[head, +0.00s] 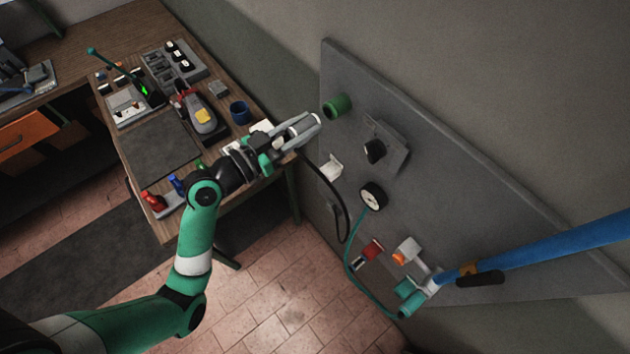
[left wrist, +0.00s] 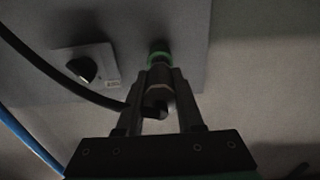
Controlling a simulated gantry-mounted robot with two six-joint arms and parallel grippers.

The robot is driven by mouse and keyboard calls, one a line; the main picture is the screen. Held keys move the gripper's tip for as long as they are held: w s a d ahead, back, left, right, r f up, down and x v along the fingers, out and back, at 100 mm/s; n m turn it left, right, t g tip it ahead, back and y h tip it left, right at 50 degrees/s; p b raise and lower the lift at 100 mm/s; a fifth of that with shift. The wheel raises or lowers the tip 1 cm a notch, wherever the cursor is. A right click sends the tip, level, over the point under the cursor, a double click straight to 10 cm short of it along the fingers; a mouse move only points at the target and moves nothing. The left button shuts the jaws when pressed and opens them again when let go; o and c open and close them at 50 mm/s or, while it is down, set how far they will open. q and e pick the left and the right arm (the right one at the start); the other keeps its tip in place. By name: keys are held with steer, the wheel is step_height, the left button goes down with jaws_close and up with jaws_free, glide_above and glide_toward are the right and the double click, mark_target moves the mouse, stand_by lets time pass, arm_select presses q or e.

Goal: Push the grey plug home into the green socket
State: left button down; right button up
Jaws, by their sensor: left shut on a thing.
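The grey plug (head: 309,122) is between the fingers of my left gripper (head: 300,128), which is shut on it. The green socket (head: 338,105) sticks out of the grey wall panel near its upper left corner. In the head view the plug's front end is close to the socket, with a small gap seeming to show. In the left wrist view the plug (left wrist: 160,82) stands between the fingers, lined up roughly with the green socket (left wrist: 159,58) behind it. The socket's mouth is hidden there, so I cannot tell whether they touch. My right gripper is not seen.
A black cable (head: 338,196) hangs in a loop below the plug. The cluttered workbench (head: 230,158) stands left.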

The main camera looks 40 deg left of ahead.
mark_target(288, 136)
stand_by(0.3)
arm_select(q)
steer(key=shift+w+d+b, duration=0.15)
steer(key=shift+w+b, duration=0.2)
steer(key=shift+w, duration=1.05)
steer(key=shift+c, duration=2.3)
jaws_free()
steer(key=s, duration=0.4)
steer(key=s+a, duration=0.1)
steer(key=s, duration=0.1)
steer(key=shift+s, duration=0.15)
steer(key=s+p, duration=0.3)
steer(key=s, duration=0.1)
steer(key=shift+s+a+r+p, duration=0.15)
steer(key=shift+s+r+p, duration=0.05)
steer(key=shift+p, duration=0.2)
steer(key=shift+s+f, duration=0.15)
steer(key=shift+s, duration=0.25)
